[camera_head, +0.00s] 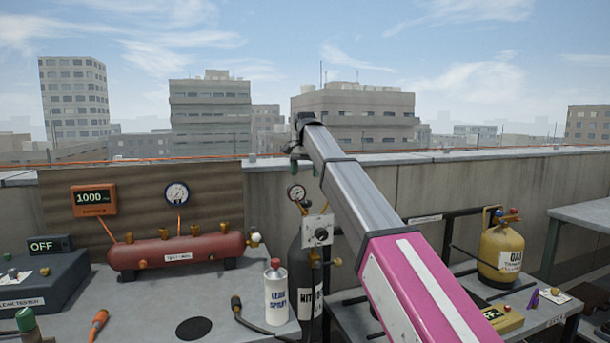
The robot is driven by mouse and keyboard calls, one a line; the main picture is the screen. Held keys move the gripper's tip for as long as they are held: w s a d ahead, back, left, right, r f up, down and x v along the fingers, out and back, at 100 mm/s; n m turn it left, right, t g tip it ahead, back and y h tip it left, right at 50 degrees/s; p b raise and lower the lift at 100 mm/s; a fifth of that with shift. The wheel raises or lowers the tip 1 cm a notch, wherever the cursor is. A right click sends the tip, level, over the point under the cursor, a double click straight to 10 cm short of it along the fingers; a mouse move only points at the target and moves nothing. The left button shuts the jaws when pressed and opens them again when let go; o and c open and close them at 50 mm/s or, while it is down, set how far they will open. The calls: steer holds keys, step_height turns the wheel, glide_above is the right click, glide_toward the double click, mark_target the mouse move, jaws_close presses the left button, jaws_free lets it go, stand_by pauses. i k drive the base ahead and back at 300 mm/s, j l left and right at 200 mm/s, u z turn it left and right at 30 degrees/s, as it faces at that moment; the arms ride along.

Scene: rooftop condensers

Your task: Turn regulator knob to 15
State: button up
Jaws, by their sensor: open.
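The regulator (316,228) is a pale block on top of a dark nitrogen cylinder (310,275), near the middle of the view. A dark round knob (321,235) sits on its front face. A small round gauge (297,193) stands above it at the left; its reading is too small to tell. My arm reaches up from the lower right. My gripper (297,155) is at its far end, above the gauge in the picture and apart from the knob. It is open, and no held thing shows. Its fingers are small and partly hidden by the arm.
A red tank (176,251) with brass fittings, a display reading 1000 (93,199) and a dial gauge (177,193) are at the left. A leak spray bottle (276,293) stands close left of the cylinder. A yellow cylinder (500,256) is at the right. A parapet wall (400,190) runs behind.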

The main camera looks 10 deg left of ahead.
mark_target(322, 234)
steer(key=k, duration=1)
